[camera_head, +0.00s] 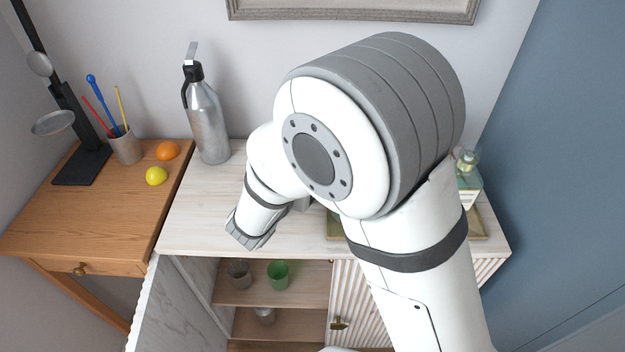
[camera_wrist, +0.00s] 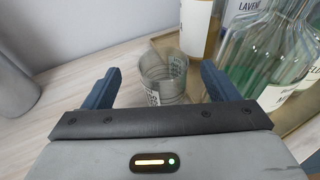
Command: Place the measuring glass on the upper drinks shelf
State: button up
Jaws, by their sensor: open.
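The measuring glass (camera_wrist: 163,82) is a clear glass with printed white markings, standing on the cabinet top in the wrist view. My gripper (camera_wrist: 160,70) is open, with one dark finger on each side of the glass and gaps showing between. In the head view my arm hides the glass and most of the gripper. The upper drinks shelf (camera_head: 312,280) is inside the open cabinet below the top. A grey glass (camera_head: 239,272) and a green glass (camera_head: 278,274) stand at its left and middle.
A tray (camera_head: 335,228) with bottles (camera_wrist: 270,55) is right beside the measuring glass. A metal siphon bottle (camera_head: 207,120) stands at the back left. The open cabinet door (camera_head: 170,308) is at the left. A lower shelf (camera_head: 295,326) holds a pale vessel (camera_head: 264,316).

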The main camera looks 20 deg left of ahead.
jog(key=x, duration=0.4)
jog(key=shift+w+d+f+p, duration=0.1)
jog(key=shift+d+p, duration=0.15)
jog(key=shift+p, duration=0.15)
jog(key=shift+c, duration=0.3)
jog(key=c, duration=1.5)
